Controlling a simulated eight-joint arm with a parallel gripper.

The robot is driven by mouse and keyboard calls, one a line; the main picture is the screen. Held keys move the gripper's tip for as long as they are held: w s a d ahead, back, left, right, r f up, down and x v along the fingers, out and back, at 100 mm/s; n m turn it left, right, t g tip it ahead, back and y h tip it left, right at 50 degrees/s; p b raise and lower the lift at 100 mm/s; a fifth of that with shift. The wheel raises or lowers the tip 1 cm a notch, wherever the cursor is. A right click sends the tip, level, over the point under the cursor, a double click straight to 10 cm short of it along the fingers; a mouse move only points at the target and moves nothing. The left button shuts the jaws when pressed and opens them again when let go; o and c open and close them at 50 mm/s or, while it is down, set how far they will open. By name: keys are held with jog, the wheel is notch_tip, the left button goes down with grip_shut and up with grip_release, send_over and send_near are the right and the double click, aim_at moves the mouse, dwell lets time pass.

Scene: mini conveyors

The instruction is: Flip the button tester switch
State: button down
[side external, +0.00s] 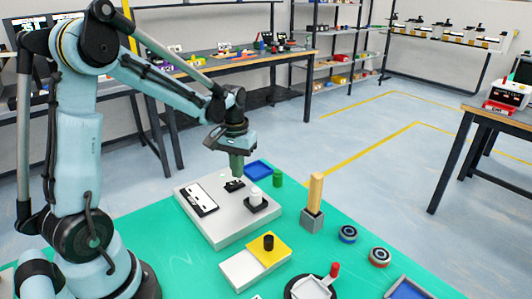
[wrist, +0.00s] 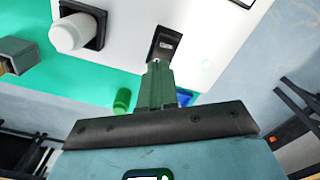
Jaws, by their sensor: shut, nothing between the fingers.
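The button tester is a white box (side external: 222,226) on the green mat. Its small black switch (side external: 234,186) is near the back of its top; the switch plate also shows in the wrist view (wrist: 165,43). A white round button on a black base (side external: 255,199) is beside the switch; the button also shows in the wrist view (wrist: 72,32). My gripper (side external: 236,174) points down just above the switch, with its green fingers shut and empty. In the wrist view the fingertips (wrist: 156,64) are at the switch plate's edge; I cannot tell whether they touch it.
A green cylinder (side external: 277,178) and a blue tray (side external: 258,170) are behind the tester. A wooden post in a grey block (side external: 313,200) stands to its right. A yellow-and-white box with a black knob (side external: 268,243) is in front. Round discs (side external: 348,234) lie farther right.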

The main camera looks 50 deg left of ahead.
aim_at(238, 182)
jog(key=shift+r, duration=2.75)
jog(key=s+d+r+m+t, duration=0.1)
jog(key=s+d+m+t, duration=0.2)
jog(key=d, duration=0.4)
jog(key=s+d+r+m+t, duration=0.1)
jog(key=s+d+m+t, duration=0.2)
jog(key=d, duration=0.4)
jog(key=shift+s+r+t, duration=0.3)
jog(key=shift+s+t, duration=0.3)
jog(key=shift+s, duration=0.05)
